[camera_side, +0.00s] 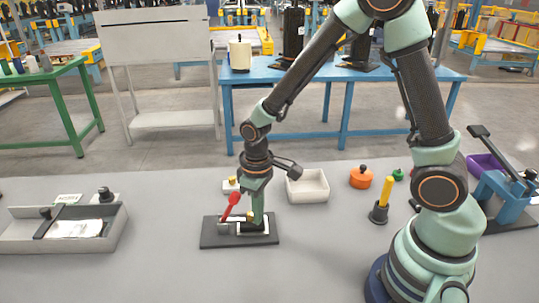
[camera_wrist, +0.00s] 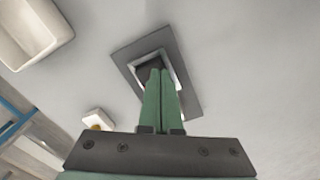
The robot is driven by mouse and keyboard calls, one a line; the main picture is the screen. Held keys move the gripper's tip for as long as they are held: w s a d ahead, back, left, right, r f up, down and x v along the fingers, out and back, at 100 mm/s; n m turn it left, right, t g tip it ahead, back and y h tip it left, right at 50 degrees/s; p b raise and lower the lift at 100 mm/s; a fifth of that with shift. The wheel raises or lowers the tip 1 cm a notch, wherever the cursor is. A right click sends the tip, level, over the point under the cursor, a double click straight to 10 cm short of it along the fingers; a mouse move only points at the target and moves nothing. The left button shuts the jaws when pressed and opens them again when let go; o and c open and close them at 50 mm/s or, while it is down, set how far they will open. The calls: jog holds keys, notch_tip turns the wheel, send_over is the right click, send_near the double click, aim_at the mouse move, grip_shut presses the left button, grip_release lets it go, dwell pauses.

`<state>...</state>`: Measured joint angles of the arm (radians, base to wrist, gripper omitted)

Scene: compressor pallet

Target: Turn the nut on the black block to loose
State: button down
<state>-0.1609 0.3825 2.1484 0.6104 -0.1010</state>
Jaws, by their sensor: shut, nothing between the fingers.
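A flat dark plate (camera_side: 210,240) lies on the grey table; it also shows in the wrist view (camera_wrist: 184,98). A white frame sits on it, with a black block (camera_wrist: 150,72) inside, seen in the wrist view partly behind my fingers. In the side view a red handle (camera_side: 232,203) slants up from the plate, and a small yellow part (camera_side: 250,216), possibly the nut, shows beside my fingers. My gripper (camera_side: 257,222) points down over the plate, shut and empty; its green fingers lie together in the wrist view (camera_wrist: 160,76). Whether the fingertips touch anything is hidden.
A small white block with a yellow top (camera_side: 230,185) and a white bin (camera_side: 308,187) stand behind the plate. To the right are an orange round lidded pot (camera_side: 361,178) and a yellow-handled tool (camera_side: 385,192). A grey tray (camera_side: 25,242) is at left. The table front is clear.

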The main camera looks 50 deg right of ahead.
jog(key=shift+w, duration=0.35)
dwell(0.3)
jog(key=shift+w+d, duration=0.2)
jog(key=shift+d, duration=0.2)
dwell(0.5)
jog(key=shift+s+d, duration=0.2)
jog(key=shift+s, duration=0.2)
notch_tip(320, 180, up, 6)
dwell(0.5)
jog(key=shift+s, duration=0.1)
jog(key=shift+s+a+f, duration=0.1)
jog(key=shift+a+f, duration=0.05)
jog(key=shift+f, duration=0.85)
jog(key=shift+w+a+f, duration=0.1)
jog(key=shift+a+f, duration=0.1)
jog(key=shift+f, duration=0.8)
jog(key=shift+s+a+f, duration=0.1)
jog(key=shift+a+f, duration=0.05)
jog(key=shift+f, duration=0.85)
